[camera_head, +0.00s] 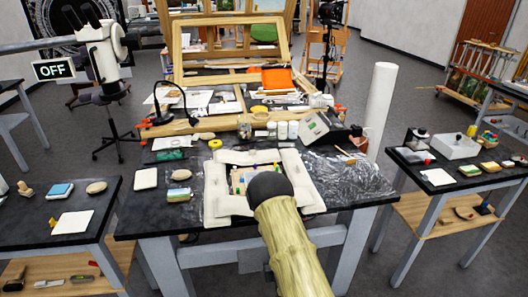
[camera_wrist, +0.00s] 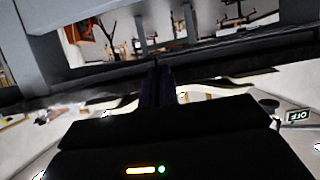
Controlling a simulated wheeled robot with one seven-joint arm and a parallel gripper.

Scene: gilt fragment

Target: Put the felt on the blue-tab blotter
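My gripper (camera_wrist: 160,85) shows in the wrist view as two narrow dark fingers close together, with nothing visible between them. In the head view my arm reaches over the middle table and its black end covers part of a white padded frame. I cannot single out the felt for certain; a small green piece (camera_head: 170,155) lies at the table's back left. My gripper's fingertips are hidden in the head view.
The padded frame (camera_head: 216,205) fills the table's middle. Crumpled clear film (camera_head: 350,182) lies to the right. Side tables hold a white sheet (camera_head: 73,222) and another white sheet (camera_head: 438,177).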

